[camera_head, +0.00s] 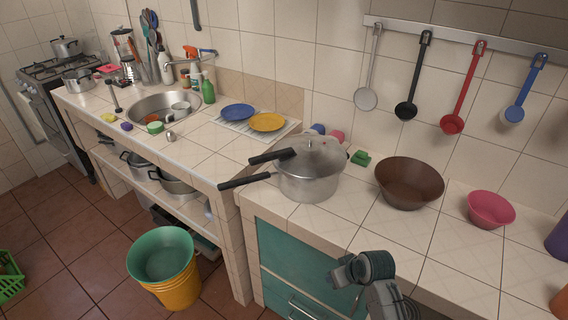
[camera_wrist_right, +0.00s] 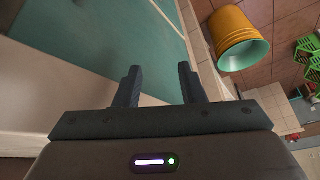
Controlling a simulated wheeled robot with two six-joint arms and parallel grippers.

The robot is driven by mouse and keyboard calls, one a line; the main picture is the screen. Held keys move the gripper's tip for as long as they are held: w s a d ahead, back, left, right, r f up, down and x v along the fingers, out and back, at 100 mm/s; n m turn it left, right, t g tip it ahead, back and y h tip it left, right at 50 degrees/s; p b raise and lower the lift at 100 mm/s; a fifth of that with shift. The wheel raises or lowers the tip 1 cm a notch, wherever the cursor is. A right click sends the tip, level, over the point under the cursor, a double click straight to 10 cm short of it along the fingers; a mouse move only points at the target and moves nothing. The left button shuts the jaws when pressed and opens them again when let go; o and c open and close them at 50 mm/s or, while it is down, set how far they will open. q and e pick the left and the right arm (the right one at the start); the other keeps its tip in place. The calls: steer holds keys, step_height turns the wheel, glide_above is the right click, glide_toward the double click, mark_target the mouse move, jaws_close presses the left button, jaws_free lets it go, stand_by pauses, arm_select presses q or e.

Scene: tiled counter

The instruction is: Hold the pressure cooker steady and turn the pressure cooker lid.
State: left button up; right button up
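The silver pressure cooker (camera_head: 309,184) stands on the tiled counter near its front left corner in the head view. Its lid (camera_head: 318,149) sits on top. A black lid handle (camera_head: 271,156) and a black pot handle (camera_head: 244,181) point left, one above the other and slightly apart in angle. My right arm shows at the bottom of the head view, below and right of the cooker. In the right wrist view my right gripper (camera_wrist_right: 159,86) is open and empty, with its two fingers apart. My left gripper is in no view.
A brown bowl (camera_head: 409,184) and a pink bowl (camera_head: 491,209) stand right of the cooker. A green sponge (camera_head: 360,158) lies behind it. Teal drawers (camera_head: 300,265) are below the counter. A yellow bucket (camera_head: 176,285) stands on the floor, also in the wrist view (camera_wrist_right: 238,36).

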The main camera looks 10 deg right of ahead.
arm_select(q)
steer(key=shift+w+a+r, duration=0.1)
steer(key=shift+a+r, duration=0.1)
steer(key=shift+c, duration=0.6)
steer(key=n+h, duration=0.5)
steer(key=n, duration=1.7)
glide_toward(225, 184)
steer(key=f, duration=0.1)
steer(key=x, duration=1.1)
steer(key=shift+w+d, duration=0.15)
arm_select(e)
steer(key=w+a+r+n+y, duration=0.1)
steer(key=w+a+r+n, duration=0.1)
steer(key=w+a+r, duration=0.2)
steer(key=w+a+r+n+t+y, duration=0.1)
steer(key=w+a+r, duration=0.3)
steer(key=w+r, duration=0.6)
steer(key=w+a+r+n+y, duration=0.3)
steer(key=w+a+r, duration=0.2)
steer(key=r, duration=1)
steer(key=w, duration=0.3)
steer(key=shift+r+n+t, duration=0.2)
steer(key=shift+n+t, duration=0.1)
steer(key=shift+t, duration=0.1)
